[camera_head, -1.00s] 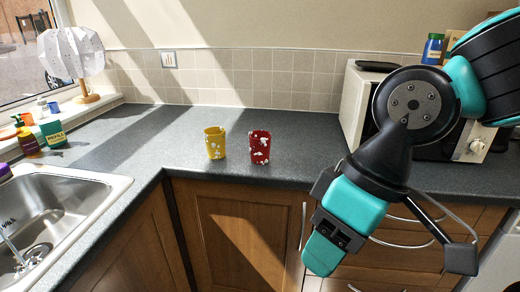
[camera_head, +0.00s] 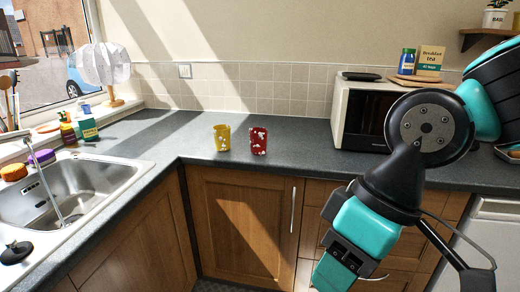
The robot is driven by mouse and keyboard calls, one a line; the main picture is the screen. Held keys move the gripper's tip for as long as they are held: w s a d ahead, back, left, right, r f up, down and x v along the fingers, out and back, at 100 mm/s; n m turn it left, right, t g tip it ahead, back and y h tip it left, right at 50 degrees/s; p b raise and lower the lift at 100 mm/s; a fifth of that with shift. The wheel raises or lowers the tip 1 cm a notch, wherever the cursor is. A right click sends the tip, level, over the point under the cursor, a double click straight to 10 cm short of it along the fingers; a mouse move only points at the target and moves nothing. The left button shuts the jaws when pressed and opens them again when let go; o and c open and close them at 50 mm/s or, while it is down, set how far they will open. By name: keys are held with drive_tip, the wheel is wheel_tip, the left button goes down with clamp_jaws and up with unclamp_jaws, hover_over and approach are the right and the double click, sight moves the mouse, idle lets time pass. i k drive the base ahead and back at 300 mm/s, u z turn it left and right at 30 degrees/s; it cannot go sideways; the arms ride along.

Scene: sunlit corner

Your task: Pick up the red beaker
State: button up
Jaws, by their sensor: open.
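The red beaker (camera_head: 258,141) has white patches and stands upright on the grey counter (camera_head: 215,172), close to its front edge. A yellow beaker (camera_head: 222,138) with white patches stands just left of it, with a small gap between them. My gripper (camera_head: 345,258) is at the lower right, in front of the cabinets and apart from both beakers. It is open, and I see nothing held in it. Its lower end is cut off by the bottom of the picture, so its fingertips are hidden.
A microwave (camera_head: 346,117) stands right of the beakers, partly behind my arm. A sink (camera_head: 90,185) with a tap (camera_head: 45,188) is at the left. A lamp (camera_head: 103,68) and bottles stand by the window. The counter behind the beakers is clear.

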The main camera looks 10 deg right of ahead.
sight(258, 138)
drive_tip(key=u, duration=0.35)
drive_tip(key=i, duration=1.3)
